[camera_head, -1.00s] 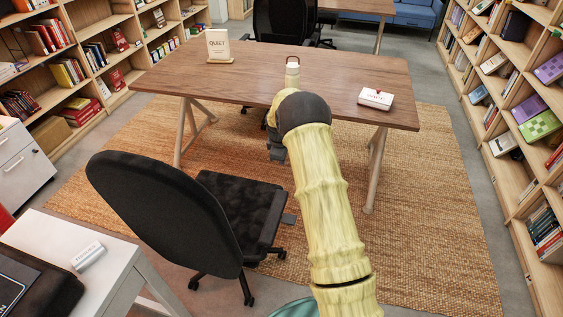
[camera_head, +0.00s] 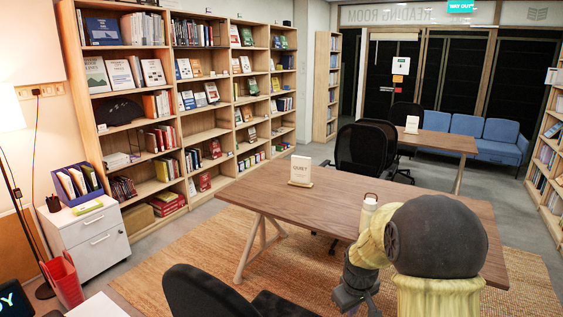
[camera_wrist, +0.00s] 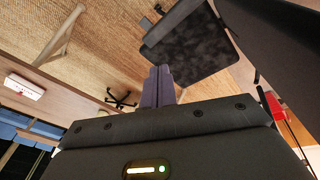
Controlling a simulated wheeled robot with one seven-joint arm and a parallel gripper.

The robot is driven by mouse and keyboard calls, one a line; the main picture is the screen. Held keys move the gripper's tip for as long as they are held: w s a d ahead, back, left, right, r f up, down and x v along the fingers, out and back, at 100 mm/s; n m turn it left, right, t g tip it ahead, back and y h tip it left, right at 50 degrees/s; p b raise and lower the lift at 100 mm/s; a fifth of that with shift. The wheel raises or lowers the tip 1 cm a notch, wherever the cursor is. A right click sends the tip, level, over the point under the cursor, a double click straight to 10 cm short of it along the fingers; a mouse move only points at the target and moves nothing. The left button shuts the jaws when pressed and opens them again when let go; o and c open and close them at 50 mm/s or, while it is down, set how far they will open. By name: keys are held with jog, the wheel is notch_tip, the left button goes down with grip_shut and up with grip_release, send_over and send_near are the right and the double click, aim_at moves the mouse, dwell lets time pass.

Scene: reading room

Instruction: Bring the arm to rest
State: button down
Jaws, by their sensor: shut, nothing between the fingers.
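My arm, pale yellow with a dark rounded joint, is bent in front of the desk in the head view. My gripper (camera_head: 356,292) hangs at the near side of the wooden desk (camera_head: 330,187), pointing down. The wrist view shows its two fingers (camera_wrist: 158,78) pressed together with nothing between them. Around them there I see the woven rug and the dark seat of a chair (camera_wrist: 190,42). The gripper looks clear of both, though the exact gap cannot be told.
A black chair (camera_head: 205,292) stands at the near left of the desk. A bottle (camera_head: 369,208) and a QUIET sign (camera_head: 301,170) stand on the desk. A white box (camera_wrist: 25,87) shows in the wrist view. Shelves line the left wall; rug (camera_head: 190,252) lies open left of the desk.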

jog(key=s+a+r+m+p, duration=0.1)
jog(key=s+r+m, duration=0.1)
jog(key=s, duration=0.7)
jog(key=s+a+r+m+p, duration=0.1)
jog(key=s+r+m, duration=0.2)
jog(key=s, duration=0.7)
jog(key=shift+a+r+p, duration=0.4)
jog(key=shift+r, duration=0.4)
